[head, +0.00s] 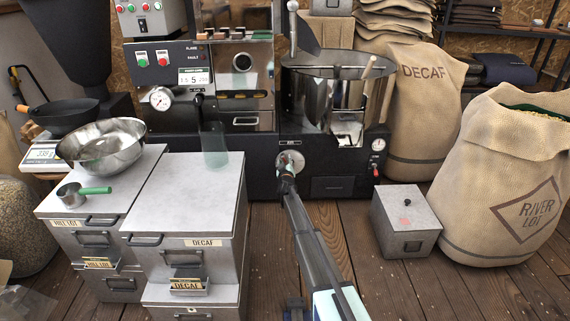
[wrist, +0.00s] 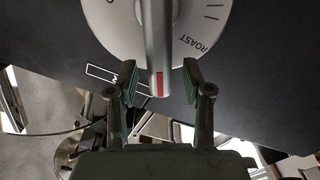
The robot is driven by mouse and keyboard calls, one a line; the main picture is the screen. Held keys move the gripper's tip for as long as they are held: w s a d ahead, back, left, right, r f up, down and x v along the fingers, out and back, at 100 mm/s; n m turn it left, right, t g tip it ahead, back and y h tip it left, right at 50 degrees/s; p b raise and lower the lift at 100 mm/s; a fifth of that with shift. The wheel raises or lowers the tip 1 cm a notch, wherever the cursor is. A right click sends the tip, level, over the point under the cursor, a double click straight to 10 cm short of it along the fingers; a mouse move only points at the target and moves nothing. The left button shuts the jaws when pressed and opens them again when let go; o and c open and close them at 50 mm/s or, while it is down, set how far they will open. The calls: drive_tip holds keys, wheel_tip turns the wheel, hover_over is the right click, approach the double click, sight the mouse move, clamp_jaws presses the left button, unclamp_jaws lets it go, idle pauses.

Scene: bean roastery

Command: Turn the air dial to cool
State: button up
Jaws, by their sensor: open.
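The air dial (head: 292,158) is a pale round plate on the black front of the roaster. It fills the top of the wrist view (wrist: 110,35), with the word ROAST at its lower right and tick marks above that. Its grey bar handle (wrist: 158,40) has a red mark at the end, which points down in the wrist view, left of ROAST. No COOL label is readable. My gripper (wrist: 157,82) is open, with one finger on each side of the handle's end and visible gaps to it. In the head view my gripper (head: 287,178) is at the dial and partly covers it.
A grey lidded box (head: 405,222) stands on the floor to the right, before the RIVER LOT sack (head: 510,180). The DECAF bin (head: 187,195) stands left of my arm. The cooling drum (head: 310,90) is above the dial.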

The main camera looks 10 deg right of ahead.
drive_tip(key=shift+w, duration=0.75)
drive_tip(key=shift+c, duration=0.4)
clamp_jaws()
